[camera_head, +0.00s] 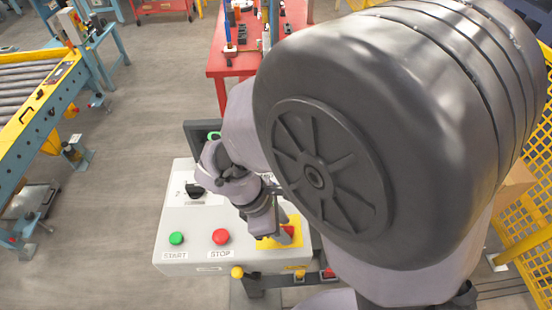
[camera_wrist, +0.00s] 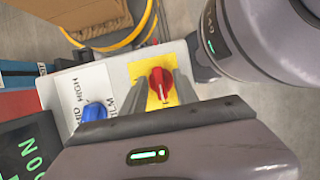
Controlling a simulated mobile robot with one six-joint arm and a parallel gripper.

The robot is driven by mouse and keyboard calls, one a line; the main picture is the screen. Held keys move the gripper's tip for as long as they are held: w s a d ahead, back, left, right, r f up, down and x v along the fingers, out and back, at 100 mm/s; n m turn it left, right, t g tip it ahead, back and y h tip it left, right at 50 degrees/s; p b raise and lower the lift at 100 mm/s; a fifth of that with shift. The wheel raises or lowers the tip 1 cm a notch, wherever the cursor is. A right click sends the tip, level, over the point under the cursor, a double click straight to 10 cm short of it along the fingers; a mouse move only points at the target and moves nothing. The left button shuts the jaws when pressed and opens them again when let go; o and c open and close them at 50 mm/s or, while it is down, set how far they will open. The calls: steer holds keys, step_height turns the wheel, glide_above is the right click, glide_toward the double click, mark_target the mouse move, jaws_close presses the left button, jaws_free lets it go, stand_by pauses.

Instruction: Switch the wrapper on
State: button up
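The wrapper's control box is grey-white (camera_head: 165,222) and stands below my arm in the head view. A red rotary knob (camera_wrist: 161,78) sits on a yellow plate (camera_wrist: 145,71) at one end of it; both are partly covered by my gripper in the head view, where the yellow plate (camera_head: 268,244) shows. My gripper (camera_wrist: 161,88) points down at the knob with its two fingers apart, one on each side of it. I cannot tell whether they touch it. A green START button (camera_head: 176,238) and a red STOP button (camera_head: 221,237) are on the box's front part.
A black selector switch (camera_head: 194,189) is on the box, and a blue knob (camera_wrist: 95,111) shows beside the red one in the wrist view. A dark screen with green text (camera_wrist: 25,150) is at lower left there. A red table (camera_head: 230,62) stands behind; a roller conveyor (camera_head: 35,85) is left.

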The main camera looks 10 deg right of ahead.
jaws_close()
steer(key=m+g+p, duration=0.1)
steer(key=m+p, duration=0.1)
steer(key=m, duration=0.1)
steer(key=shift+w+r, duration=0.1)
steer(key=shift+r, duration=0.05)
steer(key=m+p, duration=0.1)
steer(key=m+g+p, duration=0.1)
steer(key=m, duration=0.1)
steer(key=shift+w+d+m+g+y, duration=0.1)
steer(key=shift+m+g+y, duration=0.2)
steer(key=shift+y, duration=0.1)
steer(key=m+y, duration=0.1)
steer(key=m, duration=0.1)
steer(key=m+g+p, duration=0.1)
steer(key=m, duration=0.2)
steer(key=shift+w+d+m+y, duration=0.1)
steer(key=shift+m+y, duration=0.2)
steer(key=shift+y, duration=0.1)
steer(key=m+y, duration=0.1)
steer(key=m, duration=0.1)
steer(key=m+y, duration=0.1)
steer(key=m, duration=0.2)
steer(key=shift+d+m+g, duration=0.15)
steer(key=shift+m+g, duration=0.15)
